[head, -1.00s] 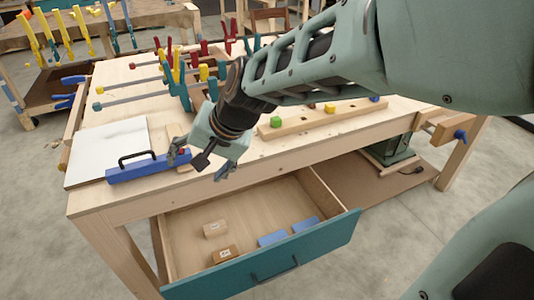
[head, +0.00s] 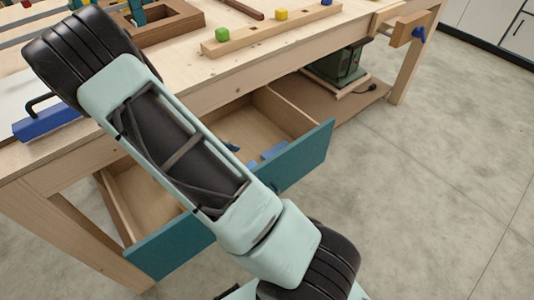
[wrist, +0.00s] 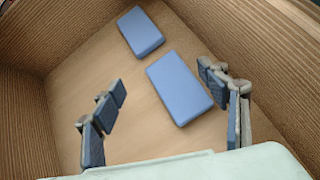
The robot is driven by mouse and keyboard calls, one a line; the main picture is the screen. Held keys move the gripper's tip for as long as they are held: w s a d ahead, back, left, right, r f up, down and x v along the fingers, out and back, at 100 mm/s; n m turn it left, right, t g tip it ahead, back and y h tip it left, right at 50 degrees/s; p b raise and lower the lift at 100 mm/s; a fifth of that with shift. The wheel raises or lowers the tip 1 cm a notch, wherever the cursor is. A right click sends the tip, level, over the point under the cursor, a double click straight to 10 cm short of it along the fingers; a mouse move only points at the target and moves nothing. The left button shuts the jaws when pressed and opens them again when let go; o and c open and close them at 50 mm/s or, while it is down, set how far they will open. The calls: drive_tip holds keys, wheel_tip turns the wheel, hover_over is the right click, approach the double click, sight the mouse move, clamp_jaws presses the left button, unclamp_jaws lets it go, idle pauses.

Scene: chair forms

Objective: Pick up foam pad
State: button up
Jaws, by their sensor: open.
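Two blue foam pads lie flat on the bottom of the open drawer (head: 310,158). In the wrist view one pad (wrist: 180,88) is near the middle and the other pad (wrist: 140,31) is above it, farther from my gripper. They are apart. My gripper (wrist: 161,84) is open and empty above the drawer floor, its fingers left and right of the nearer pad, closer to it on the right. In the head view my arm hides most of the drawer, and only part of the blue pads (head: 273,151) shows beside it. Whether a finger touches a pad cannot be told.
Wooden drawer walls (wrist: 28,110) stand close around my gripper. The workbench (head: 270,70) is above, with a wooden rail (head: 265,35) holding coloured blocks and a blue tool with a black handle (head: 45,122). The floor at the right is clear.

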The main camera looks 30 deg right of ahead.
drive_tip(key=d+h, duration=0.1)
drive_tip(key=d+n+b, duration=0.1)
drive_tip(key=w+d+f+n+h, duration=0.1)
drive_tip(key=shift+f+h+b, duration=0.1)
drive_tip(key=shift+h+b, duration=0.2)
drive_tip(key=b, duration=0.1)
approach(272, 153)
drive_tip(key=shift+s+d+f, duration=0.3)
drive_tip(key=shift+d+f, duration=0.2)
drive_tip(key=shift+d, duration=0.1)
drive_tip(key=shift+s+d+f, duration=0.35)
drive_tip(key=shift+d+f, duration=0.15)
drive_tip(key=shift+d, duration=0.1)
drive_tip(key=shift+d+r+b+x, duration=0.15)
drive_tip(key=shift+b+x, duration=0.2)
drive_tip(key=shift+x, duration=0.7)
drive_tip(key=shift+d+r+b+x, duration=0.15)
drive_tip(key=shift+b+x, duration=0.25)
drive_tip(key=shift+x, duration=0.65)
drive_tip(key=shift+r+b+x, duration=0.2)
drive_tip(key=shift+b+x, duration=0.15)
drive_tip(key=shift+x, duration=0.7)
drive_tip(key=shift+w+a, duration=0.1)
drive_tip(key=shift+w, duration=0.1)
drive_tip(key=c, duration=0.8)
